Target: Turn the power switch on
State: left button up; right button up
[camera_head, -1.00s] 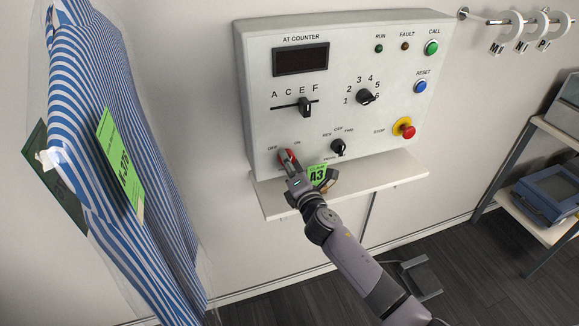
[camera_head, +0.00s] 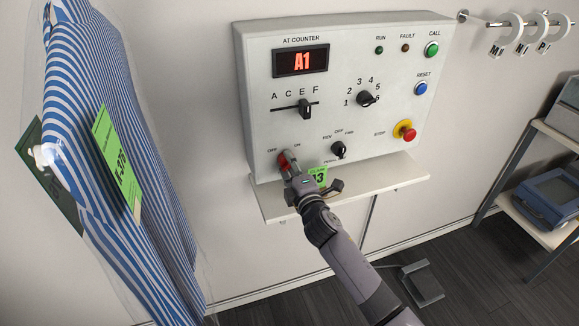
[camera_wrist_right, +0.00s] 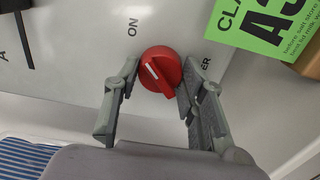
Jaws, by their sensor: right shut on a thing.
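The red power switch (camera_head: 283,160) is a round knob at the lower left of the white control panel (camera_head: 375,60), between the OFF and ON labels. In the right wrist view the red knob (camera_wrist_right: 163,72) has a white mark that points up and left, toward the ON label. My right gripper (camera_wrist_right: 159,80) is shut on this knob, one finger on each side; its fingers partly hide the switch in the head view. The display (camera_head: 301,61) is lit and reads A1 in red. My left gripper is out of view.
A small shelf (camera_head: 400,175) juts out under the panel, with a green claim tag (camera_head: 318,176) beside my gripper. A bagged striped shirt (camera_head: 85,100) hangs at left. A rack with a blue case (camera_head: 548,192) stands at right.

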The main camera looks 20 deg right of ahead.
jog(key=o, duration=0.9)
jog(key=shift+c, duration=0.2)
jog(key=shift+s, duration=0.1)
jog(key=s, duration=1.2)
jog(key=shift+d, duration=0.2)
jog(key=shift+w, duration=0.1)
